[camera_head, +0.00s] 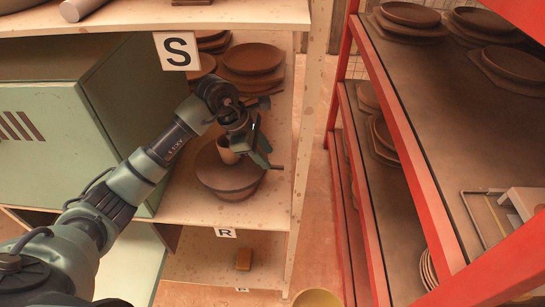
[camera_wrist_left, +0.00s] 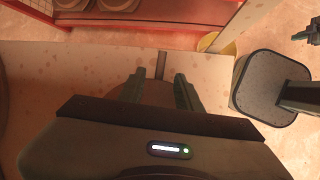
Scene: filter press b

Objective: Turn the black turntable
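A dark brown round turntable (camera_head: 230,178) with a wide flat top stands on the wooden shelf. A thin bar sticks out from its right side, and a small tan cup (camera_head: 227,152) shows at its back. My left gripper (camera_head: 264,153) is over the turntable's right rear part and hides some of it. In the left wrist view the fingers (camera_wrist_left: 158,82) are apart, with part of the brown disc (camera_wrist_left: 154,92) and the bar (camera_wrist_left: 160,66) showing between and beyond them. Whether a finger touches the bar I cannot tell. My right gripper is not seen clearly.
A green cabinet (camera_head: 50,110) stands left of the turntable. A red rack (camera_head: 400,130) with more plates stands at the right. A yellowish bowl (camera_head: 317,298) is low in front.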

